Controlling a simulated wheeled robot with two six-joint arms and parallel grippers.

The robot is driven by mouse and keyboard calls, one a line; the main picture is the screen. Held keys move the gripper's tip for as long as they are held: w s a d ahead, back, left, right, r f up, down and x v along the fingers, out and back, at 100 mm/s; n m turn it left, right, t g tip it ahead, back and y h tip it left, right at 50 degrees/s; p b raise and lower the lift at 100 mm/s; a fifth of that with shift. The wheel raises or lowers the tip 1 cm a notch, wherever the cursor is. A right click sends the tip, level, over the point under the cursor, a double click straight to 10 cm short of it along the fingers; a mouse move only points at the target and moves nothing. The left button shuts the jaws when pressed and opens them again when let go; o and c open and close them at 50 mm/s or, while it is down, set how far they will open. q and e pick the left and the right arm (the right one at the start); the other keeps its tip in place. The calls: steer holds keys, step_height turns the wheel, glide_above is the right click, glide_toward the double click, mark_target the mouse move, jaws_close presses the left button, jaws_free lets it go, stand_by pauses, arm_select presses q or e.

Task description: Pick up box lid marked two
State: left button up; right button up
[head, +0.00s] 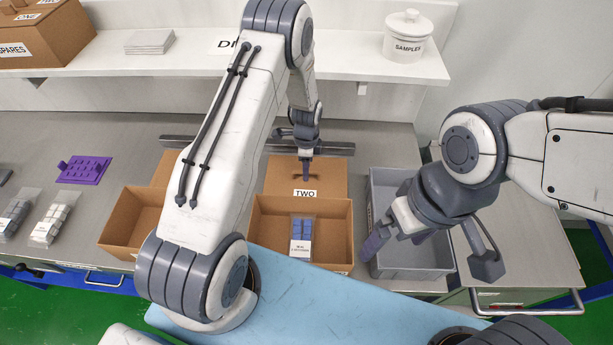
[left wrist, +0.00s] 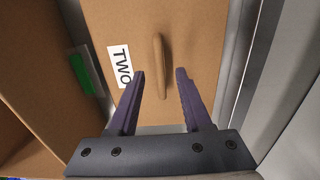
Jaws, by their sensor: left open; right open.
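The box lid marked TWO (head: 330,176) is a brown panel just behind an open brown box (head: 330,232). Its white TWO label (left wrist: 121,66) and raised brown handle (left wrist: 159,65) show in the left wrist view. My left gripper (head: 306,178) is over the lid. In the left wrist view my left gripper (left wrist: 160,82) is open, with its purple fingers apart and the near end of the handle in line with the gap. It is not closed on the handle. My right gripper (head: 398,240) is open over the grey bin (head: 430,262), with nothing seen in it.
The brown box holds a packet of blue pieces (head: 301,236). Another open brown box (head: 130,222) stands to the left, partly hidden by my left arm. A purple tray (head: 84,170) and clear bags (head: 50,222) lie farther left. A shelf (head: 340,62) runs along the back.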

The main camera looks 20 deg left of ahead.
arm_select(q)
steer(key=shift+f+p, duration=0.35)
steer(key=shift+f, duration=1.05)
jaws_close()
steer(key=shift+w+r, duration=0.1)
steer(key=shift+r, duration=0.1)
